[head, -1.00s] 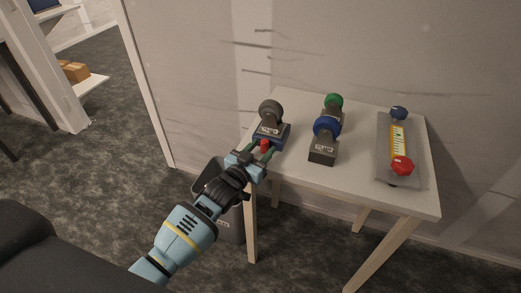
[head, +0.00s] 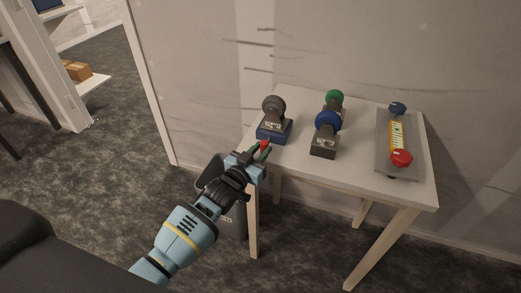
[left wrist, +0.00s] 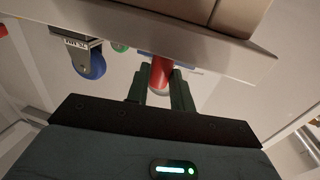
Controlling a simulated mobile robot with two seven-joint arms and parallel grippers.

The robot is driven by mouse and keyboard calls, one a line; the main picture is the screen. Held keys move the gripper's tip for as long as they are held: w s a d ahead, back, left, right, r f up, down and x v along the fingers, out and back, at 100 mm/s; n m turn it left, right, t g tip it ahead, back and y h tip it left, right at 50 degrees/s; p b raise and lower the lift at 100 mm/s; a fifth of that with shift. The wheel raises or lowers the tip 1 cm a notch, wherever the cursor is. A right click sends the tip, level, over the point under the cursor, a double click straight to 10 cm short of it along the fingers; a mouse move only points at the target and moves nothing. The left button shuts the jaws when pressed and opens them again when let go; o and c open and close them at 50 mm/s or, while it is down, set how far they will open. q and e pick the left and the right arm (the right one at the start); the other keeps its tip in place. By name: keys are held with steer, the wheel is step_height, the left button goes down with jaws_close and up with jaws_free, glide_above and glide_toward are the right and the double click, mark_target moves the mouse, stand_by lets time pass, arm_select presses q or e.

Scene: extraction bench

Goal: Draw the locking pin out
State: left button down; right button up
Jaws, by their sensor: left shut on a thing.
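My left gripper (head: 259,154) is shut on the red locking pin (head: 265,144) at the near left corner of the table. In the left wrist view, the red pin (left wrist: 160,73) sits between the two dark green fingers (left wrist: 160,88). The dark grey device with a round head and blue base (head: 274,129) stands on the table just beyond the gripper. The pin's far end is hidden, so I cannot tell if any of it is still inside the device. My right gripper is not in view.
A grey plate with a yellow strip and red knob (head: 401,157) lies at the right. The white table (head: 353,172) has bare space along its front.

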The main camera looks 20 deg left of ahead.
arm_select(q)
steer(key=shift+s, duration=0.3)
steer(key=shift+f, duration=0.15)
steer(key=c, duration=1.6)
jaws_free()
steer(key=o, duration=0.4)
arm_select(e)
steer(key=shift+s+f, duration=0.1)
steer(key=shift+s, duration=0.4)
arm_select(q)
steer(key=shift+s, duration=0.2)
steer(key=v, duration=0.7)
steer(key=shift+s, duration=0.2)
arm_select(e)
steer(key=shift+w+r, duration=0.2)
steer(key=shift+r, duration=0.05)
